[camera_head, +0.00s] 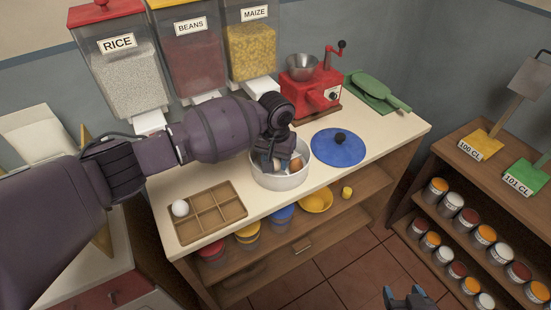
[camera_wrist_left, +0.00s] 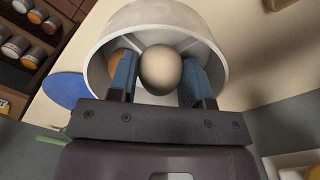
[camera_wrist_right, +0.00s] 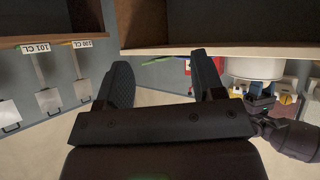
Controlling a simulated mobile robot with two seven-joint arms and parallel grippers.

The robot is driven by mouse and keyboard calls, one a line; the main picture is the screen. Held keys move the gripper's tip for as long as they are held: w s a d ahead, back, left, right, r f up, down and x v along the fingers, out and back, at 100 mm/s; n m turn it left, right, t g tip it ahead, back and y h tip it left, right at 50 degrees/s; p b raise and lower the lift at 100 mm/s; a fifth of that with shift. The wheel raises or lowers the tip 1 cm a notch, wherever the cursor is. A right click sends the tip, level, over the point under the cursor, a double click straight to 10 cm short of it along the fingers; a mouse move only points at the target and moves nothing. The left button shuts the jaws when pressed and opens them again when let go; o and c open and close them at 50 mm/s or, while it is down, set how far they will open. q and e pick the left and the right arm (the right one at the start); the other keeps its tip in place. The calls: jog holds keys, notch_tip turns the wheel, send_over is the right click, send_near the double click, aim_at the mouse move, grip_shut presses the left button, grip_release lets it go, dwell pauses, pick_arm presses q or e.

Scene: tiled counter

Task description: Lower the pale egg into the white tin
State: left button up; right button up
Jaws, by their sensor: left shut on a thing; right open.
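The white tin (camera_head: 282,182) stands on the counter; its inside shows in the left wrist view (camera_wrist_left: 212,52). My left gripper (camera_head: 277,163) points down into the tin's mouth. In the left wrist view its blue-lined fingers (camera_wrist_left: 160,82) are shut on the pale egg (camera_wrist_left: 160,68), which is within the rim. Whether this egg touches the tin's floor cannot be told. A brown egg (camera_head: 296,163) lies in the tin, partly hidden by a finger in the left wrist view (camera_wrist_left: 120,63). My right gripper (camera_head: 410,297) is open and empty, low in front of the counter.
A wooden divided tray (camera_head: 217,212) with a white egg (camera_head: 180,208) sits left of the tin. A blue lid (camera_head: 338,147) lies close on the right. Dispensers (camera_head: 190,50) and a red grinder (camera_head: 310,92) stand behind. A paint shelf (camera_head: 480,165) is at right.

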pick_arm(q)
jog(key=shift+f, duration=0.1)
jog(key=shift+f, duration=0.2)
jog(key=shift+f, duration=0.25)
dwell(0.4)
jog(key=shift+f, duration=0.15)
jog(key=shift+f+b, duration=0.2)
jog(key=shift+b, duration=0.1)
jog(key=shift+f, duration=0.15)
